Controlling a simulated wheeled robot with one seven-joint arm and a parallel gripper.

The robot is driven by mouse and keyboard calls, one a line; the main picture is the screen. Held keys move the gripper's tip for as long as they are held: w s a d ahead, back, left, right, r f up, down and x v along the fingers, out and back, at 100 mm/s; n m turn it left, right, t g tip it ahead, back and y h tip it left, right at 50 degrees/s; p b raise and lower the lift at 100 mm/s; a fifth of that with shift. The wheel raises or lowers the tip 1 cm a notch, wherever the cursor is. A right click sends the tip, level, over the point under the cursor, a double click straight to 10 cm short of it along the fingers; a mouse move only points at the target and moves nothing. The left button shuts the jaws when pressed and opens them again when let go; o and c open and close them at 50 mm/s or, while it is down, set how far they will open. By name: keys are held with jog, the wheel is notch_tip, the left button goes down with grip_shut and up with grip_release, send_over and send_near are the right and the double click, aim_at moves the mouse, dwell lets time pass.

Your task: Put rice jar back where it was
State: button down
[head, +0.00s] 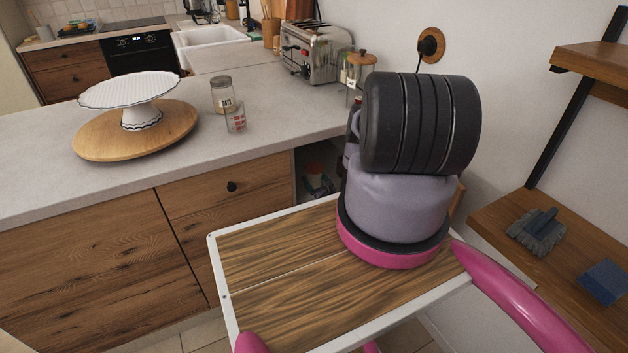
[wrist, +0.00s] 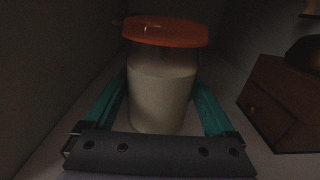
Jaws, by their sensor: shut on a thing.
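The rice jar (wrist: 160,95) fills the middle of the wrist view. It is a clear jar with pale contents and an orange-red lid (wrist: 165,31), standing upright. My gripper (wrist: 160,80) has its teal fingers on both sides of the jar's body, shut on it. The jar is inside a dark, narrow space with a pale floor; whether its base touches that floor is hard to tell. In the head view, the jar and gripper do not show; my arm blocks part of the view near the open compartment (head: 318,170) under the counter.
A brown wooden box (wrist: 283,105) stands right of the jar. A dark wall (wrist: 50,70) is close on the left. On the counter (head: 60,190) stand a cake stand (head: 130,93), a labelled jar (head: 222,95), a measuring glass (head: 236,118) and a toaster (head: 315,50). Wooden shelves (head: 500,220) are at right.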

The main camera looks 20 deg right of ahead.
jog(key=shift+f, duration=0.1)
grip_release()
jog(key=shift+s, duration=0.2)
jog(key=s, duration=1.1)
jog(key=shift+s+d, duration=0.2)
jog(key=shift+s, duration=0.1)
